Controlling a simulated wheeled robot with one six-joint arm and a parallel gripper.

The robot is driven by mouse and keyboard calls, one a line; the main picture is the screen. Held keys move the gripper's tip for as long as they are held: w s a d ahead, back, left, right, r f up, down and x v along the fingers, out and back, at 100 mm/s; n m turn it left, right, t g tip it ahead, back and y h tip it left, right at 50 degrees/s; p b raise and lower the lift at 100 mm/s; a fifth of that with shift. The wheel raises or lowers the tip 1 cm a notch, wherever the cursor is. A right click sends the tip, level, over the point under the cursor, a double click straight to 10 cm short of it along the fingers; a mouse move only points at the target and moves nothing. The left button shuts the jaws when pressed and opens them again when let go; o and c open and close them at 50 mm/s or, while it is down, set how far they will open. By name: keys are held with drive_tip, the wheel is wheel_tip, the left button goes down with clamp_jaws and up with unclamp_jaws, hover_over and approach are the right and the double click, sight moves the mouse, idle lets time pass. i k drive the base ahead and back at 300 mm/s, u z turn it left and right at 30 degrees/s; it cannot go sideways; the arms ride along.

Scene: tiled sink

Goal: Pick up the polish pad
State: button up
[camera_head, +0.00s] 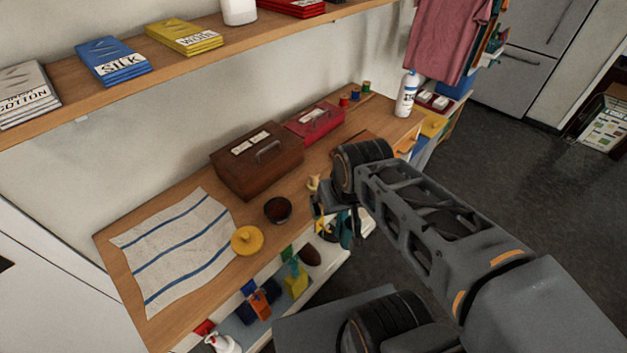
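A round yellow pad with a small knob on top (247,240) lies on the wooden counter, by its front edge and touching or overlapping the corner of a striped cloth; it looks like the polish pad. A small dark brown round bowl or tin (278,209) sits just behind and right of it. My gripper (330,226) hangs at the front edge of the counter, to the right of the pad and apart from it. Its fingers are dark and blend with the cluttered shelf behind, so I cannot tell whether they are open.
A white cloth with blue stripes (182,247) covers the counter's left part. A brown wooden box (257,160) and a red box (315,122) stand at the back. A white bottle (406,94) stands at the right end. A lower shelf holds several small coloured items. A wall shelf (150,68) runs above.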

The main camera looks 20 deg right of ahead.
sight(314, 174)
drive_tip(key=u, duration=3.25)
drive_tip(key=k, duration=0.9)
drive_tip(key=z, duration=1.85)
